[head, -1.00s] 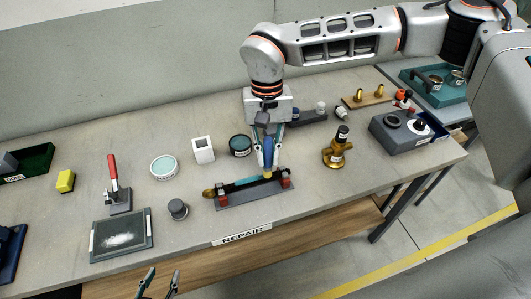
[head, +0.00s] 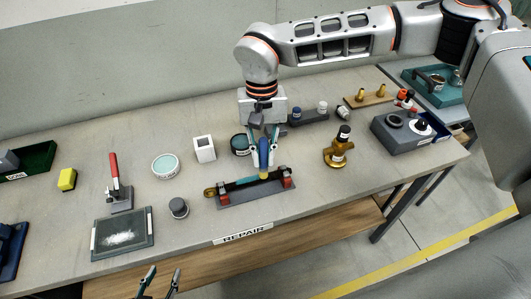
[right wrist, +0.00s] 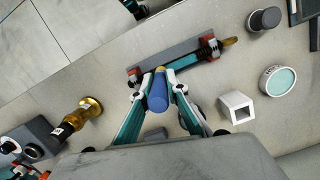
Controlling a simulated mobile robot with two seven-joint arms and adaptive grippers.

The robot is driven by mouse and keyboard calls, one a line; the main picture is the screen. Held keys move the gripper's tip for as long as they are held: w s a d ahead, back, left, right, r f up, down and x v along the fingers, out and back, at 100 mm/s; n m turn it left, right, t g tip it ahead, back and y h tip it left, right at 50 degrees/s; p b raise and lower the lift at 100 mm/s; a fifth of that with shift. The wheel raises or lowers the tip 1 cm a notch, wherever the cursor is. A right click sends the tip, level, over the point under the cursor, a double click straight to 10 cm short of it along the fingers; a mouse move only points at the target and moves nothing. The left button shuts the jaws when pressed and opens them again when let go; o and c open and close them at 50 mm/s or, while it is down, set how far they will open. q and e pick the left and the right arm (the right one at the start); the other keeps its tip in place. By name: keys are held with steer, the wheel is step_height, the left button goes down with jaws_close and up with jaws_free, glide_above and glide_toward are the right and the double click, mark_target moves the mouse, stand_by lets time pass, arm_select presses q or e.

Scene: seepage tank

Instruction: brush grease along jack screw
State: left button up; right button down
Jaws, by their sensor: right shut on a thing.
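The jack screw (head: 240,183) lies across a grey cradle with red end supports (head: 257,196) near the bench's front edge. In the right wrist view the screw (right wrist: 184,62) shows teal, with a brass-coloured end. My right gripper (head: 264,158) is shut on a blue-handled brush (head: 263,150), held upright above the screw's middle. The brush handle (right wrist: 157,98) sits between the fingers in the right wrist view. Its tip is at or just above the screw; contact cannot be told. My left gripper (head: 159,284) is open and empty at the front edge, mostly cut off.
A dark teal tin (head: 238,146) stands behind the cradle, partly hidden by my gripper. A white square holder (head: 204,149), a round tin (head: 165,166) and a grey knob (head: 178,208) stand left. A brass valve (head: 338,151) stands right.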

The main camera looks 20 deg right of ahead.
steer(key=shift+s+a, duration=0.1)
steer(key=shift+a, duration=0.8)
stand_by(0.5)
steer(key=shift+a, duration=0.35)
steer(key=shift+a, duration=1.55)
stand_by(0.4)
steer(key=shift+a, duration=0.25)
steer(key=shift+s+a, duration=0.1)
steer(key=shift+a, duration=0.05)
stand_by(0.3)
steer(key=shift+a, duration=0.4)
steer(key=shift+a, duration=0.25)
step_height(320, 180, up, 7)
stand_by(1.0)
